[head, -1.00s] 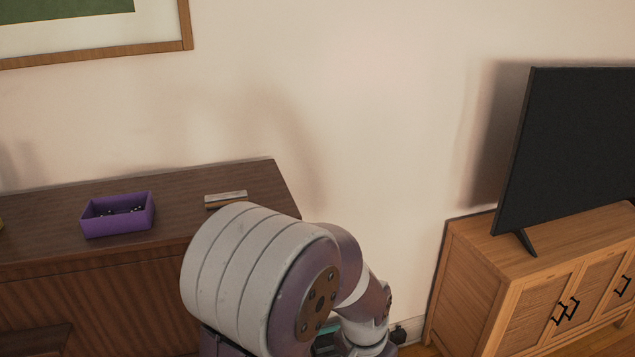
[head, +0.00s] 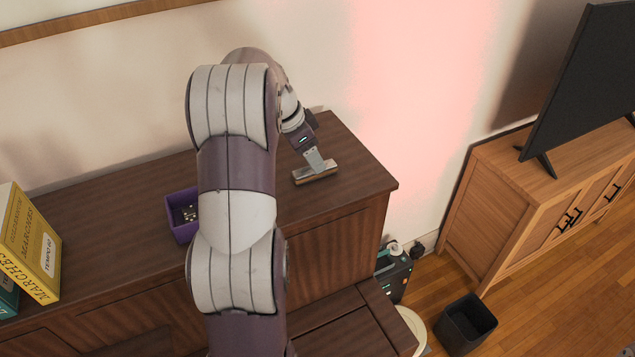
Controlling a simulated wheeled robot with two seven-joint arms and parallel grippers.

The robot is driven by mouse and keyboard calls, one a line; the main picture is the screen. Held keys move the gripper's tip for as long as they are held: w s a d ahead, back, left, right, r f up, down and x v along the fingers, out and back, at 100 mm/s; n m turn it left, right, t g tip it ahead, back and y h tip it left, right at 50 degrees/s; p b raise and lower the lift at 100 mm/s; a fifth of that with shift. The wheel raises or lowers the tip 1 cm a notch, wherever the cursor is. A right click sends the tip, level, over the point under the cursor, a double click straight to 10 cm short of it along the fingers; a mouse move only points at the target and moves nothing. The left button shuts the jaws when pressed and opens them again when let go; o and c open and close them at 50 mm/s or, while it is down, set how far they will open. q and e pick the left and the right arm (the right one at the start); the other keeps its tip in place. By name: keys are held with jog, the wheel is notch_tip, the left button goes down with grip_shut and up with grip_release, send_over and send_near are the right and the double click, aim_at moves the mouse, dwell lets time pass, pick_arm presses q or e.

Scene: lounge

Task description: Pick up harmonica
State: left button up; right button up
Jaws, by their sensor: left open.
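The harmonica (head: 325,171) is a small metallic bar with brown parts, lying on the dark wooden cabinet top (head: 345,150) near its right end. My left gripper (head: 315,164) is directly over it, pointing down, with a finger at or just above the harmonica's middle. The gripper is open. Whether the fingers touch the harmonica cannot be told, and the far finger is hidden. My left arm hides part of the cabinet. My right gripper does not show.
A purple box (head: 178,218) with small dice stands left of the harmonica, partly behind my arm. Yellow books (head: 35,245) stand at the far left. A TV (head: 590,90) stands on a light cabinet (head: 490,190) to the right. A black bin (head: 466,322) is on the floor.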

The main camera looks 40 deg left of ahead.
aim_at(310, 168)
pick_arm(q)
jog(key=shift+w+d+f+p, duration=0.1)
jog(key=shift+d+f+p, duration=0.05)
jog(key=shift+d+p, duration=0.35)
jog(key=shift+w+d+f+p, duration=0.15)
jog(key=shift+d+p, duration=0.2)
jog(key=shift+p, duration=0.2)
jog(key=shift+s+a+f, duration=0.15)
jog(key=shift+a+f, duration=0.25)
jog(key=shift+f, duration=0.25)
jog(key=shift+s+a+f, duration=0.15)
jog(key=shift+a+f, duration=0.25)
jog(key=shift+f, duration=0.2)
jog(key=shift+a+f, duration=0.1)
jog(key=shift+a, duration=0.15)
jog(key=shift+w+d, duration=0.3)
jog(key=shift+d, duration=0.4)
jog(key=shift+s+a, duration=0.15)
jog(key=shift+a, duration=0.15)
jog(key=shift+a+f+b, duration=0.15)
jog(key=shift+b, duration=0.2)
jog(key=shift+d, duration=0.25)
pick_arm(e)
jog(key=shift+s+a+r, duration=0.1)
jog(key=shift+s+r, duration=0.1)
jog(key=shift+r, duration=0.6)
